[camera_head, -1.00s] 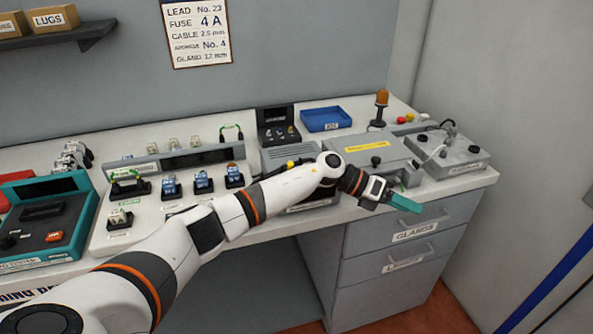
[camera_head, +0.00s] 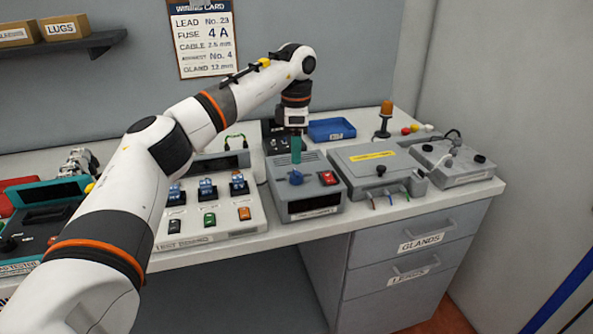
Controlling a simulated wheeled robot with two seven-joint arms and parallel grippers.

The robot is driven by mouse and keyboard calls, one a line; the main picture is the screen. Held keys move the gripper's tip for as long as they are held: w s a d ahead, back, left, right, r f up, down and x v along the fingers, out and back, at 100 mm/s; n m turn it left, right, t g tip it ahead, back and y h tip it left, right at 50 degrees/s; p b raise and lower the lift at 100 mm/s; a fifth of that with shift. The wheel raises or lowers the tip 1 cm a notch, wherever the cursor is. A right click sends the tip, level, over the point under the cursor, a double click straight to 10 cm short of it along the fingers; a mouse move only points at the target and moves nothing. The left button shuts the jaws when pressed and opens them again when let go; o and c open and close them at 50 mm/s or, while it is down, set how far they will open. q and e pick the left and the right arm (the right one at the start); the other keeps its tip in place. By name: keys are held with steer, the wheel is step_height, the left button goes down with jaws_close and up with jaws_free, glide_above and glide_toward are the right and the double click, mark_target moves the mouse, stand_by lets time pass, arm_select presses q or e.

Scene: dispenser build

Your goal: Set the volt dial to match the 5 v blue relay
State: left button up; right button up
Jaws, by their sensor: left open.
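A grey box unit (camera_head: 335,188) carries a blue knob (camera_head: 296,177), likely the volt dial, and a red switch (camera_head: 328,178). Its dark front display shows no readable figures. My left gripper (camera_head: 296,158) points down just above and behind the blue knob, apart from it as far as I can tell. Its teal fingers overlap in this view, so the gap between them is hidden. Blue relays stand in black sockets on the test board: left relay (camera_head: 175,191), middle relay (camera_head: 206,186), right relay (camera_head: 238,181). Their volt markings are too small to read. My right gripper is out of view.
A larger grey box (camera_head: 365,156) with a yellow label stands right of the knob unit. A blue tray (camera_head: 331,130) lies behind. A teal tester (camera_head: 47,222) is at the left.

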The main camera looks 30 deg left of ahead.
mark_target(296, 171)
arm_select(q)
step_height(296, 171, down, 7)
stand_by(0.3)
steer(key=c, duration=1)
steer(key=shift+o, duration=0.2)
